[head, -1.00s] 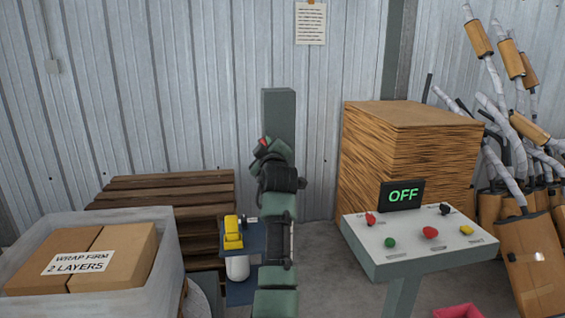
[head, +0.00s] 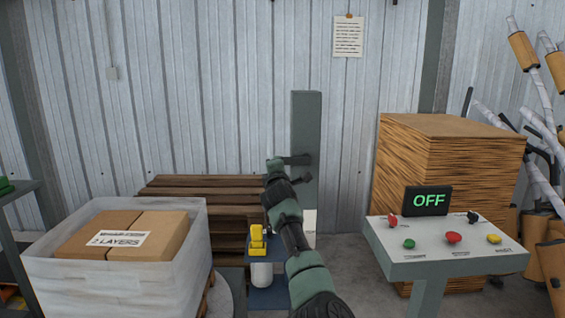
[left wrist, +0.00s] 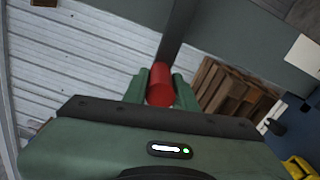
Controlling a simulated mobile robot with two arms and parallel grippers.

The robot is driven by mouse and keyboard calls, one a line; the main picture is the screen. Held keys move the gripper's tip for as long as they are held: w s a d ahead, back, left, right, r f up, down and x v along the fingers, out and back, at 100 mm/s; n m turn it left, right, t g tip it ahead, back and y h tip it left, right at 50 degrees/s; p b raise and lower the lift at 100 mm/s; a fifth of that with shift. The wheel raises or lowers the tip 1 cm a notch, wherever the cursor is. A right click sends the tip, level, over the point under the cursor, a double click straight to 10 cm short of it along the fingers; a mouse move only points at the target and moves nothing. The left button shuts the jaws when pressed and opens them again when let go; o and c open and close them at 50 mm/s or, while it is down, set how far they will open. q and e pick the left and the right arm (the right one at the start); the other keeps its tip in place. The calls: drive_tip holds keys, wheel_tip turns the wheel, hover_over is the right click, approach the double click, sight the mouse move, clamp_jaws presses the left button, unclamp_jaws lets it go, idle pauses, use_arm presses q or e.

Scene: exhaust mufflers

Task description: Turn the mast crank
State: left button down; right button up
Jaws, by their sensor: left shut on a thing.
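The mast (head: 306,115) is a grey-green post standing in front of the metal wall in the head view. A short dark crank arm (head: 298,160) sticks out from its side; it also shows as a dark bar in the left wrist view (left wrist: 179,38). The crank's red handle (left wrist: 160,86) sits between the fingers of my left gripper (left wrist: 160,92), which is shut on it. In the head view my left gripper (head: 276,165) is at the mast's left side and hides the handle. My right gripper is not in view.
A control stand (head: 425,268) with coloured knobs and an OFF display (head: 428,201) is at the right. A wrapped box load (head: 105,275) and wooden pallets (head: 200,185) are at the left. A yellow part (head: 257,240) sits near the mast's base.

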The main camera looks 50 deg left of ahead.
use_arm(q)
drive_tip(key=shift+w+d+f+n, duration=0.15)
drive_tip(key=shift+f+n, duration=0.75)
drive_tip(key=shift+n, duration=0.1)
drive_tip(key=w+d+f+n+b, duration=0.2)
drive_tip(key=w+d+f+n, duration=0.4)
drive_tip(key=n, duration=1)
drive_tip(key=shift+w+f, duration=0.55)
drive_tip(key=shift+f, duration=0.4)
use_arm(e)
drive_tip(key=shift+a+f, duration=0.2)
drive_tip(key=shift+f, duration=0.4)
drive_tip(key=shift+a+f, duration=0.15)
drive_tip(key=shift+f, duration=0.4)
use_arm(q)
drive_tip(key=shift+d, duration=0.1)
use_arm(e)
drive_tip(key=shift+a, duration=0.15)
use_arm(q)
drive_tip(key=c, duration=1.1)
unclamp_jaws()
drive_tip(key=shift+w, duration=0.1)
drive_tip(key=shift+d+r, duration=0.1)
